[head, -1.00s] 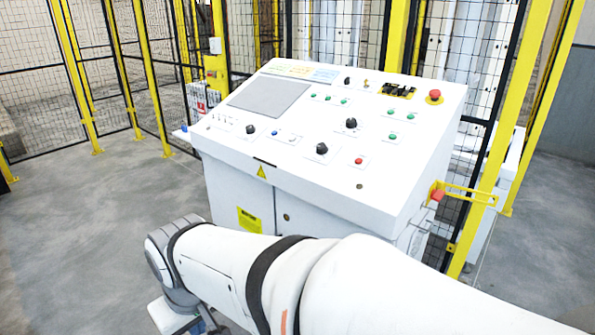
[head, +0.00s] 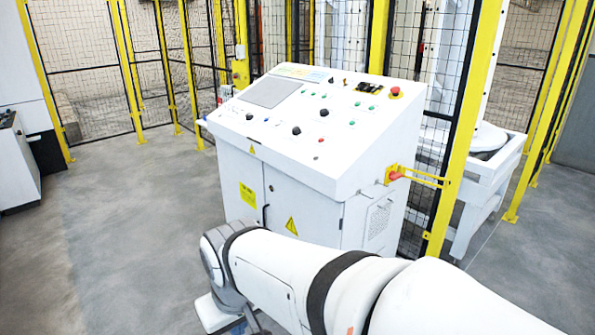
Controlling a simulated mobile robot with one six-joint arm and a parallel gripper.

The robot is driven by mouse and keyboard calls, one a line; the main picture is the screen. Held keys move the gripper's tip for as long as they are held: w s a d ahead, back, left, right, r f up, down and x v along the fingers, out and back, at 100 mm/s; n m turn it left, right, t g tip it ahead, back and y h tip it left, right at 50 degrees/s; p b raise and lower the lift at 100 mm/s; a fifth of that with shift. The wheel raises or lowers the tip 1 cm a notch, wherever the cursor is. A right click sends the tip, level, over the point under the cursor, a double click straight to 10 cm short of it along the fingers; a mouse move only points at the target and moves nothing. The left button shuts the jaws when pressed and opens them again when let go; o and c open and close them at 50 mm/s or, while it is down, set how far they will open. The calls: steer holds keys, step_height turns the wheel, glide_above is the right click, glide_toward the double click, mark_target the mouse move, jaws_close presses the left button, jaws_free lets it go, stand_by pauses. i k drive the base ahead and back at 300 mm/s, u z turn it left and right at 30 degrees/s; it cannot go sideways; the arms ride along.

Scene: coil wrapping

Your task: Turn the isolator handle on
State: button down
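The white control console (head: 300,165) stands ahead of me with a sloped top panel. On its right side a red knob (head: 396,175) sits on a yellow plate, and it looks like the isolator handle; its turned position is too small to tell. A yellow bracket (head: 425,178) runs from beside it toward the fence post. My arm crosses the lower right of the view, in front of the console's base and apart from the red knob.
The console panel carries a screen (head: 270,92), several buttons and knobs, and a red emergency stop (head: 395,91). A yellow-framed mesh fence (head: 82,60) runs behind. A white machine frame (head: 487,180) stands at right, a white cabinet (head: 18,165) at left. The grey floor (head: 120,240) at left is clear.

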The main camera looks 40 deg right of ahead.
mark_target(393, 176)
steer(key=z, duration=1.85)
steer(key=i, duration=0.95)
steer(key=u, duration=2.3)
steer(key=k, duration=0.95)
steer(key=z, duration=0.1)
